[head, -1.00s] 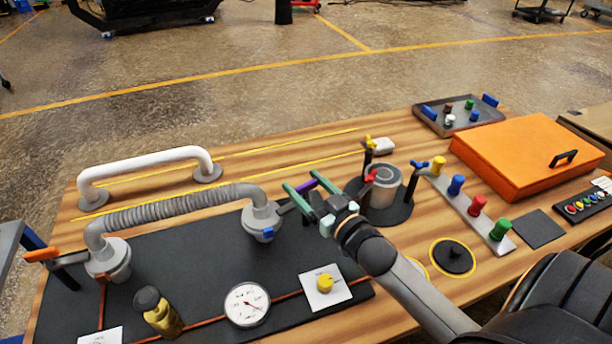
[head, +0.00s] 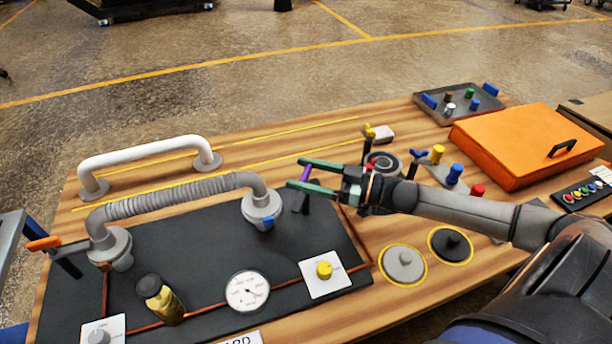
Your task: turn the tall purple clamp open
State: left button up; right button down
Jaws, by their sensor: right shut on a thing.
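The tall purple clamp stands at the right end of the grey ribbed hose. Its purple handle (head: 306,172) is short and slanted in the picture, above a dark post. My right gripper (head: 298,173) reaches in from the right with its green fingers on either side of the handle, shut on it. The fingers hide part of the handle. My left gripper is not in view.
The hose (head: 172,201) ends in a grey flange (head: 262,208) beside the clamp. An orange-handled clamp (head: 44,243) is at the far left. A gauge (head: 247,291) and yellow knob (head: 324,270) lie in front. A grey cylinder is partly behind my right gripper.

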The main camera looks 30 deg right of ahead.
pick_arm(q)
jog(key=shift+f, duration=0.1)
pick_arm(e)
jog(key=shift+r+y, duration=0.15)
jog(key=shift+y, duration=0.15)
grip_release()
jog(key=shift+w+a, duration=0.1)
